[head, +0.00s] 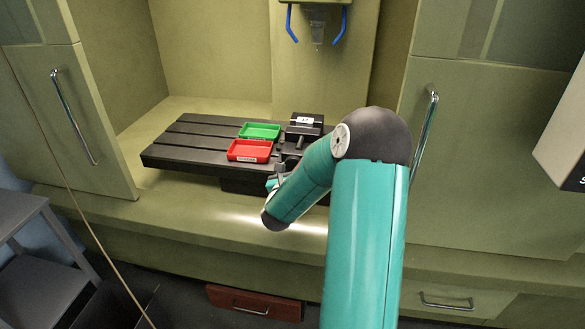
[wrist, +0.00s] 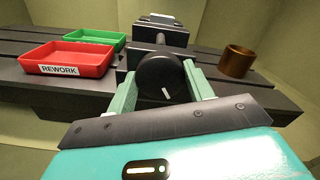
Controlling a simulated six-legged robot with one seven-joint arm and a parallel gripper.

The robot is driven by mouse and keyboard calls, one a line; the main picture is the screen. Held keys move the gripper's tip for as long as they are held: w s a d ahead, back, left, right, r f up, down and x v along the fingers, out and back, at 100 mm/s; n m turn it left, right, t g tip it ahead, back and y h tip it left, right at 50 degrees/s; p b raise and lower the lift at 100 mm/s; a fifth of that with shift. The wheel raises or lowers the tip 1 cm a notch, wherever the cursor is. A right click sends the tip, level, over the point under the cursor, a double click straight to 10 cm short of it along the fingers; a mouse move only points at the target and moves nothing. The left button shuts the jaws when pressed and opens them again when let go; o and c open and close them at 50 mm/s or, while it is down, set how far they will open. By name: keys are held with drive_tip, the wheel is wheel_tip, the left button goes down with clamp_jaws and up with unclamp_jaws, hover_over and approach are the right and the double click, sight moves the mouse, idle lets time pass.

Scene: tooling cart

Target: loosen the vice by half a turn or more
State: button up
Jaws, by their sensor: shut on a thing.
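The vice (head: 305,120) is dark and stands on the right part of the slotted black table in the head view. In the wrist view its body (wrist: 160,32) lies straight ahead, with a round black knob (wrist: 158,72) at its near end. A short white mark on the knob's face points down and slightly right. My gripper (wrist: 162,80) is shut on the knob, one pale green finger on each side. In the head view my gripper (head: 275,182) is at the table's front edge, and my arm hides the knob.
A red tray (wrist: 68,58) labelled REWORK and a green tray (wrist: 95,37) stand left of the vice. A brass-coloured cylinder (wrist: 237,62) stands to its right. A machine head with blue hoses (head: 318,15) hangs above. Cabinet doors flank the bay.

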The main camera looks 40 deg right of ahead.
drive_tip(key=n, duration=0.5)
drive_tip(key=shift+a, duration=0.1)
drive_tip(key=n, duration=0.4)
drive_tip(key=shift+n, duration=0.4)
drive_tip(key=n, duration=1)
drive_tip(key=shift+f, duration=0.1)
drive_tip(key=n, duration=2.2)
drive_tip(key=shift+n, duration=0.3)
drive_tip(key=n, duration=0.3)
drive_tip(key=shift+n, duration=0.4)
drive_tip(key=n, duration=0.9)
drive_tip(key=shift+n, duration=0.4)
drive_tip(key=n, duration=0.3)
drive_tip(key=shift+n, duration=0.4)
drive_tip(key=n, duration=0.6)
drive_tip(key=shift+n, duration=0.3)
